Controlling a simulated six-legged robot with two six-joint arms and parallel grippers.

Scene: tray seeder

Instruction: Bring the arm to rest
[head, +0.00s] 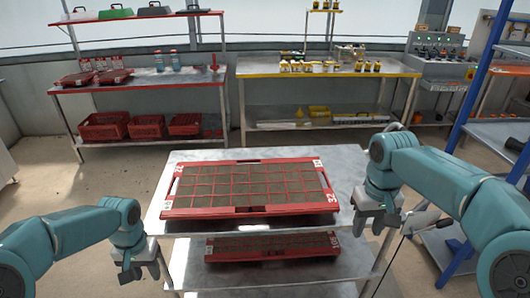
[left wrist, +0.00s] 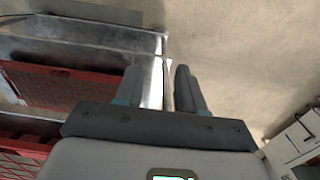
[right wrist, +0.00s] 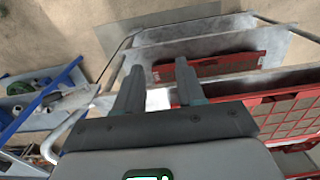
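My left arm comes in from the left, and its gripper (head: 146,282) hangs beside the front left corner of the steel cart (head: 345,180). In the left wrist view the left gripper (left wrist: 158,80) has its two fingers apart with nothing between them. My right arm comes in from the right, and its gripper (head: 374,222) points down by the cart's right edge. In the right wrist view the right gripper (right wrist: 158,78) also has its fingers apart and is empty. Whether either gripper touches the cart cannot be told.
A red seed tray (head: 248,211) with soil-filled cells lies on the cart top; another red tray (head: 270,256) is on its lower shelf. A red-topped bench (head: 208,77) and a yellow-edged bench (head: 260,68) stand behind. A blue rack (head: 478,85) stands right. Floor is free at left.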

